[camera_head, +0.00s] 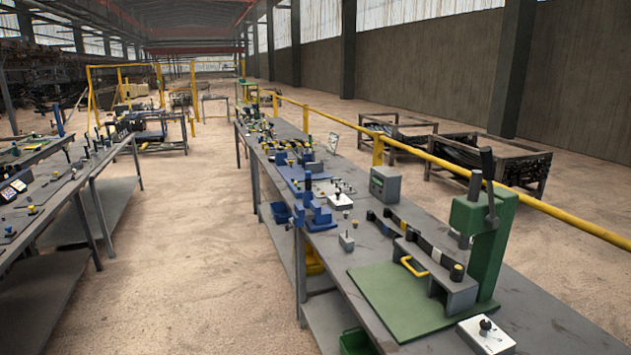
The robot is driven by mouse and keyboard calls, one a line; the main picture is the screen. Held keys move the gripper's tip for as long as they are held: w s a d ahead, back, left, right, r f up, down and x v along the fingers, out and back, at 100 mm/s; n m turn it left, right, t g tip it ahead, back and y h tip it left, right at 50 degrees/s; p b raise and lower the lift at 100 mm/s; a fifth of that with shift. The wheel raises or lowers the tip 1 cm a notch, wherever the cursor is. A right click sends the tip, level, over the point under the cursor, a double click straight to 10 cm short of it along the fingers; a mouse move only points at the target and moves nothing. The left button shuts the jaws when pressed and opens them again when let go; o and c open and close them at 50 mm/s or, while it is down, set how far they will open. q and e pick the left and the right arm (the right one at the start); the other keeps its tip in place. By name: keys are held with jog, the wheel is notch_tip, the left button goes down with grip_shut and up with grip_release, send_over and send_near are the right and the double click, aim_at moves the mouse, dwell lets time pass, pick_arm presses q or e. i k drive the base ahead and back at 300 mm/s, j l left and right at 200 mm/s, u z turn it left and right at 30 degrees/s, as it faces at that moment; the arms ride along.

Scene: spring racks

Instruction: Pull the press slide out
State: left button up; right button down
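A green press (493,245) with a dark lever stands on the right-hand workbench, at the right of the view. A green base plate (385,303) lies in front of it. A grey block (461,297), which looks like the press slide, sits over the plate beside the press column. A yellow handle (411,267) sticks out from its left side. How far the slide sits under the press is hard to tell. Neither of my grippers is in view.
A white control box (486,336) with a black knob sits at the near bench edge. A grey-green box (385,184) and blue fixtures (318,214) stand farther along. A yellow rail (470,178) runs behind the bench. The floor aisle (190,255) on the left is clear.

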aim_at(463, 294)
jog(key=i+j, duration=0.15)
jog(key=i, duration=0.35)
jog(key=i+j, duration=0.15)
jog(key=i, duration=0.35)
jog(key=i+j+z, duration=0.1)
jog(key=i, duration=0.45)
